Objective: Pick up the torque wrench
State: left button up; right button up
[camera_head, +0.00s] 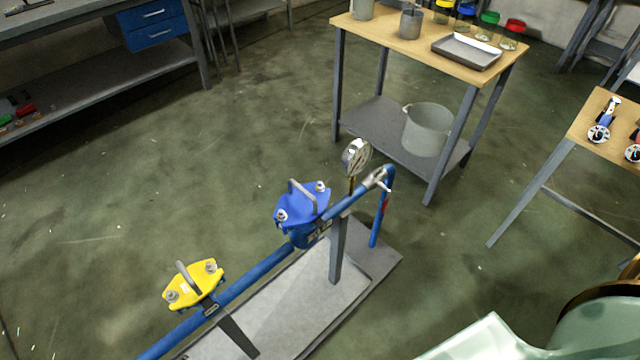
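I cannot clearly make out a torque wrench in this view. A tool with a blue handle and a round silver end (602,122) lies on the wooden table at the right edge. Another round silver piece with some red (633,153) lies beside it, cut off by the frame. A small dark item (28,5) lies on the grey workbench at the top left, too small to identify. Neither of my grippers shows. Only a pale green part of my own body is at the bottom right.
A blue pipe rig (255,274) with yellow (194,287) and blue (302,207) flanged parts and a gauge (356,156) stands in front. A wooden-topped table (400,47) holds a tray (466,52) and jars; a bucket (428,130) is below. Floor at left is clear.

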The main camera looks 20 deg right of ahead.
aim_at(604, 122)
jog(key=l+z, duration=0.1)
jog(key=z, duration=2.25)
jog(key=i, duration=0.15)
